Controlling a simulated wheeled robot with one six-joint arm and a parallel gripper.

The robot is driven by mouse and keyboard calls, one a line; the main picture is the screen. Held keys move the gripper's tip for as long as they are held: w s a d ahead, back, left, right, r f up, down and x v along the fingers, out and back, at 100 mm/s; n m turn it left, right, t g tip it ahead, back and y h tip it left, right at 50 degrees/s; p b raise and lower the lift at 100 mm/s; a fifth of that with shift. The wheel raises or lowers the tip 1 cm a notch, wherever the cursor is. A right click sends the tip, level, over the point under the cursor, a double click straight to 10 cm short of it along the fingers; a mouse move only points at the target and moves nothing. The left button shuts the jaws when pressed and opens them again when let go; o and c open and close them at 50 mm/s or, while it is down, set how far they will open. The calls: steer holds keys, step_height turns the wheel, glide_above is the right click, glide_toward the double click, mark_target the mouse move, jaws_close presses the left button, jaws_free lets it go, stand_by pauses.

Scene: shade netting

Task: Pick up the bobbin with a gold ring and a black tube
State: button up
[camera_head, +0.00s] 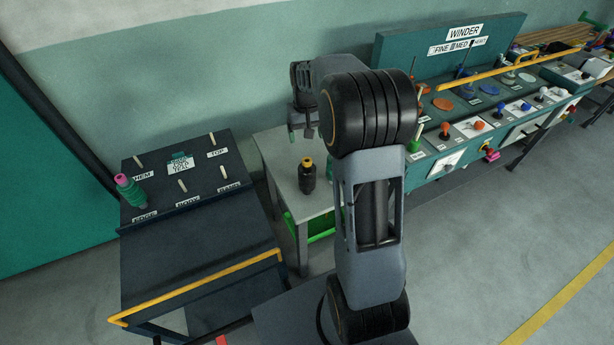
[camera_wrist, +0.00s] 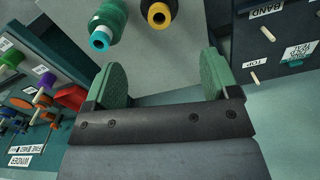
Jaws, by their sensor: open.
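The bobbin with a gold ring (camera_head: 307,178) stands upright on a small grey table (camera_head: 275,150). Its body is black. In the wrist view its gold top and dark body (camera_wrist: 158,14) show at the upper edge, partly cut off. My gripper (camera_head: 301,133) is above the far part of the table, beyond the bobbin and apart from it. In the wrist view my gripper (camera_wrist: 163,80) has its two green-padded fingers spread wide, with nothing between them. The bobbin lies past the fingertips in that view.
A green bobbin with a teal tube (camera_wrist: 103,30) is beside the gold-ringed one in the wrist view. A dark pegged cart (camera_head: 180,225) holds a green bobbin with a pink top (camera_head: 128,190). The winder bench (camera_head: 470,110) is at the right.

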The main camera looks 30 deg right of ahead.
step_height(320, 180, down, 13)
steer(key=p, duration=0.1)
steer(key=shift+d+f, duration=0.15)
stand_by(0.4)
steer(key=shift+s, duration=0.1)
steer(key=shift+c, duration=0.4)
steer(key=c, duration=1.2)
